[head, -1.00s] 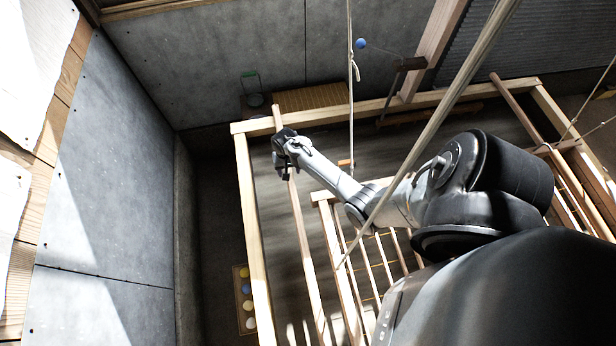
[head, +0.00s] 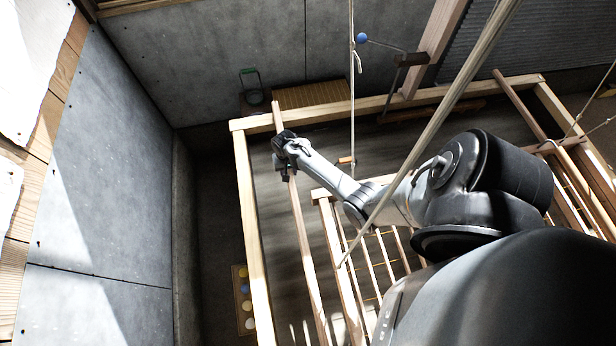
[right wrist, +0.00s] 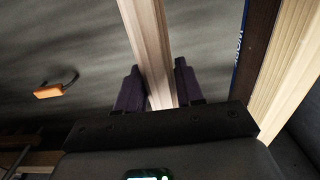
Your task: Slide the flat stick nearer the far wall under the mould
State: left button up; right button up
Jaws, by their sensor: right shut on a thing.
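My right gripper (head: 284,172) is shut on a long flat wooden stick (head: 303,240), near its upper end in the head view. The stick crosses the wooden frame lengthwise, its upper end over the top beam. In the right wrist view the stick (right wrist: 147,40) passes between the two dark fingers (right wrist: 157,88). The mould (head: 345,270), a ribbed wooden frame, is to the right of this stick and partly hidden by my arm. A second stick (head: 520,105) lies at the right side. Its lower part is partly hidden. My left gripper is not in view.
A beam frame (head: 250,230) surrounds the mould and sticks. Hanging ropes (head: 351,110) and a slanting pole (head: 440,110) cross near my arm. A grey wall (head: 110,180) stands at left. A tray with coloured balls (head: 237,300) lies outside the frame. An orange-handled item (right wrist: 48,91) is left of the gripper.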

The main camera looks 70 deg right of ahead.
jog(key=shift+c, duration=0.5)
jog(key=shift+s+d+r+p, duration=0.1)
jog(key=shift+s+d+p, duration=0.2)
jog(key=shift+s+p, duration=0.25)
jog(key=s+d+p, duration=0.4)
jog(key=s+d, duration=0.2)
jog(key=s, duration=0.3)
jog(key=shift+s+d, duration=0.2)
jog(key=shift+s, duration=0.1)
jog(key=o, duration=0.8)
jog(key=shift+c, duration=0.2)
jog(key=o, duration=0.4)
jog(key=shift+s+d, duration=0.1)
jog(key=shift+s, duration=0.05)
